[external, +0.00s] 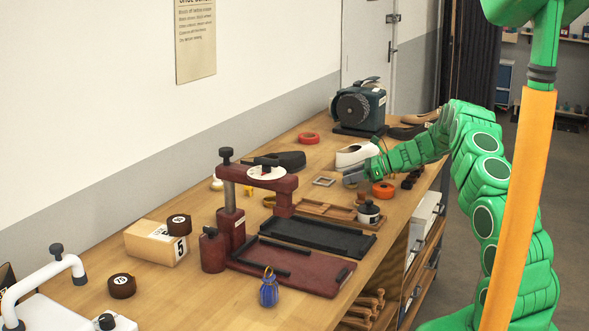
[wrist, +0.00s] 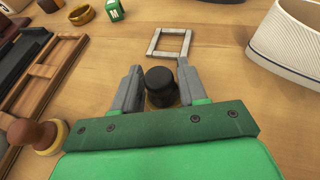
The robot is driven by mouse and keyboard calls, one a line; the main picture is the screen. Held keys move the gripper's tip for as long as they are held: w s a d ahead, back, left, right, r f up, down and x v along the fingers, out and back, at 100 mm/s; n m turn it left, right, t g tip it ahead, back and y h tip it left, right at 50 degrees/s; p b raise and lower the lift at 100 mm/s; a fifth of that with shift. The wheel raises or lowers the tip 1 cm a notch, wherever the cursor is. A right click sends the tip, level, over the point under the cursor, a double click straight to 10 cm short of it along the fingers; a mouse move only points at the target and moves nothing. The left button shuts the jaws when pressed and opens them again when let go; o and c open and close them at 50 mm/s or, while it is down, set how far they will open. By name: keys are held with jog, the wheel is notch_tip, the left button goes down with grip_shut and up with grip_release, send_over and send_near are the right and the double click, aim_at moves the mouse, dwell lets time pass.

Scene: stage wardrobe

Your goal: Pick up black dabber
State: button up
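A short black cylinder, which looks like the black dabber (wrist: 160,85), stands between the two grey fingers of my gripper (wrist: 160,78) in the wrist view. One finger is on each side of it, with narrow gaps showing, so my gripper looks open around it. Its lower part is partly hidden by my gripper's green body. In the external view my gripper (external: 352,178) is low over the bench, beside the white shoe, and the dabber cannot be made out there.
A grey square frame (wrist: 168,44) lies just beyond the fingers. A white shoe (wrist: 290,40) is at right. A wooden-knobbed tool (wrist: 36,133) and a wooden tray (wrist: 50,75) are at left.

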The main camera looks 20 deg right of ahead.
jog(key=c, duration=0.7)
